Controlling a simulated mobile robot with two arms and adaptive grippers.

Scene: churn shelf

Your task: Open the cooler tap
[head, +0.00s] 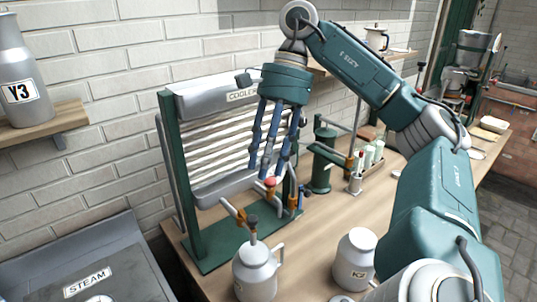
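The cooler (188,190) has a green frame, stacked horizontal silver tubes and a "COOLER" label across its top. Brass fittings (270,196) sit low at its right front, one topped with a red knob (270,181). Another brass fitting with a spout (235,211) is to the left, above a metal jug. My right gripper (267,172) points down from above in front of the cooler. Its blue fingers are spread apart, with the tips just above or beside the red knob. Contact cannot be told. My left gripper is not in view.
A "STEAM" box (70,265) is lower left.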

